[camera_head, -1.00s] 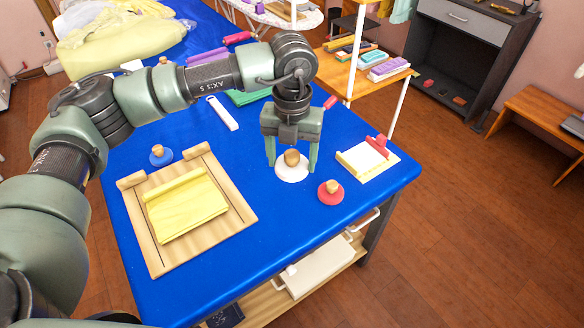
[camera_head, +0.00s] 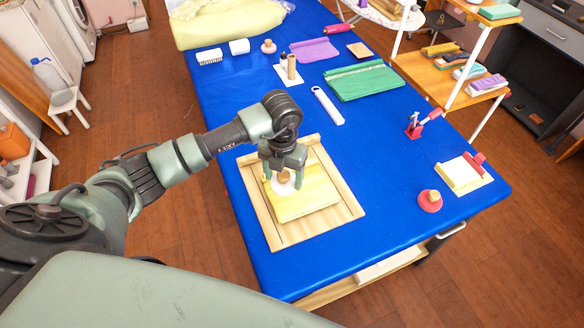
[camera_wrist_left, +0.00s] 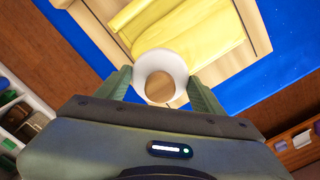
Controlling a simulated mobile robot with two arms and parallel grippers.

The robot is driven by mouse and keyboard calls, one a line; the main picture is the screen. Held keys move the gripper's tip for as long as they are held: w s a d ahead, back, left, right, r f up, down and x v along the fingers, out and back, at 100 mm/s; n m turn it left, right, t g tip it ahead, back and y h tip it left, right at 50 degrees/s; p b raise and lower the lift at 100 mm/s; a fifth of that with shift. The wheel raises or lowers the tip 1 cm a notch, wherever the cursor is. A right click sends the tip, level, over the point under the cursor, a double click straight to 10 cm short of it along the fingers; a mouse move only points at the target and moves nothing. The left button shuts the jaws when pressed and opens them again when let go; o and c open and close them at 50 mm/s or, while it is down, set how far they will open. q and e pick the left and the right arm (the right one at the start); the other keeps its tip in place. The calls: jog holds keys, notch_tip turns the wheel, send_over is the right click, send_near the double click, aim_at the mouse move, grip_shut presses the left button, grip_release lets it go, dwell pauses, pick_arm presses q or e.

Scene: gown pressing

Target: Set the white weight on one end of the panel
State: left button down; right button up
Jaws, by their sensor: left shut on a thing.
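The yellow panel (camera_head: 312,194) lies folded on a wooden board (camera_head: 337,217) on the blue table, and it also shows in the left wrist view (camera_wrist_left: 210,40). My left gripper (camera_head: 284,178) points down over the panel's left part, shut on the white weight (camera_head: 283,188). The weight is a white disc with a wooden knob. In the left wrist view the white weight (camera_wrist_left: 177,61) sits between the fingers, overlapping the panel's edge. I cannot tell whether it touches the panel or hangs just above. My right gripper is not in view.
A red weight (camera_head: 430,202) and a cream block with a red handle (camera_head: 462,177) stand to the right on the blue table (camera_head: 390,160). Green cloth (camera_head: 366,82), purple cloth (camera_head: 315,50) and a white strip (camera_head: 327,107) lie farther back.

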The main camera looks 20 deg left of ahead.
pick_arm(q)
jog(key=shift+f, duration=0.1)
jog(key=shift+w+d+f+b, duration=0.1)
jog(key=shift+d+f+b, duration=0.1)
jog(key=shift+f+b, duration=0.6)
jog(key=b, duration=0.3)
send_over(285, 200)
notch_tip(285, 200, down, 5)
jog(key=shift+w+r, duration=0.1)
jog(key=shift+f+b, duration=0.55)
jog(key=shift+f, duration=0.05)
jog(key=shift+c, duration=0.8)
grip_release()
